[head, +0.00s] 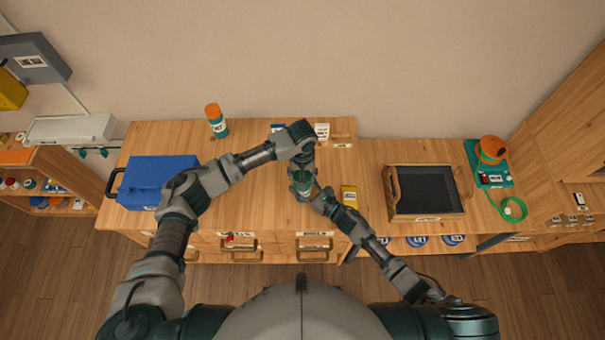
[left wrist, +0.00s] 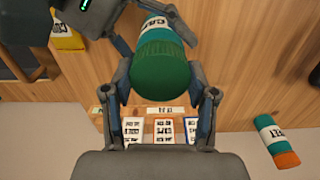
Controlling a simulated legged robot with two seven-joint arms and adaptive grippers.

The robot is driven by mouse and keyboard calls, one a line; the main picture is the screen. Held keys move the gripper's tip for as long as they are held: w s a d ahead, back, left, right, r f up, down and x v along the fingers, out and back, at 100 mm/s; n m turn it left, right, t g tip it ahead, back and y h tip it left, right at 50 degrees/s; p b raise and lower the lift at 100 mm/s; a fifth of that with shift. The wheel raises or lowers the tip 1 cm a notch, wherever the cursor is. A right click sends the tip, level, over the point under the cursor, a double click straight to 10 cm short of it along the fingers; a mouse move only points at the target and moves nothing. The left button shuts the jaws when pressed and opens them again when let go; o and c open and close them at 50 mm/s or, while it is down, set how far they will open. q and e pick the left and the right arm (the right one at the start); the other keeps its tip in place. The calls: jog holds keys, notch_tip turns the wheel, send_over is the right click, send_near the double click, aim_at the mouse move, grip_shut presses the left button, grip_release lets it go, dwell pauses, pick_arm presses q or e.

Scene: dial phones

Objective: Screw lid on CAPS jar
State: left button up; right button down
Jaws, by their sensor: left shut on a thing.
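A jar with a teal and white label band (left wrist: 157,25) shows in the left wrist view, its lettering only partly readable. A ribbed green lid (left wrist: 160,70) sits at its end, in line with it; whether it is fully seated I cannot tell. My left gripper (left wrist: 162,100) is shut on the green lid, one finger on each side. My right gripper (left wrist: 148,30) has fingers on both sides of the jar body and appears shut on it. In the head view, the jar (head: 302,183) is mostly hidden between my left gripper (head: 302,172) and right gripper (head: 310,190) above the counter.
Another jar with an orange lid (head: 213,115) stands at the back left of the counter (head: 260,205). A blue box (head: 155,180) is at left, a yellow packet (head: 349,196) near my right arm. Small labelled cards (left wrist: 162,130) lie at the back. A dark-lined wooden tray (head: 425,190) stands right.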

pick_arm(q)
jog(key=m, duration=0.5)
jog(key=shift+w, duration=0.15)
pick_arm(e)
jog(key=shift+s+a+r, duration=0.1)
pick_arm(q)
jog(key=m, duration=0.5)
jog(key=shift+m, duration=0.4)
jog(key=m, duration=0.5)
pick_arm(e)
jog(key=shift+a, duration=0.1)
pick_arm(q)
jog(key=m, duration=0.7)
jog(key=shift+w, duration=0.1)
pick_arm(e)
jog(key=shift+s, duration=0.1)
pick_arm(q)
jog(key=o, duration=1.1)
jog(key=shift+o, duration=1.4)
jog(key=shift+d, duration=0.1)
notch_tip(320, 180, up, 12)
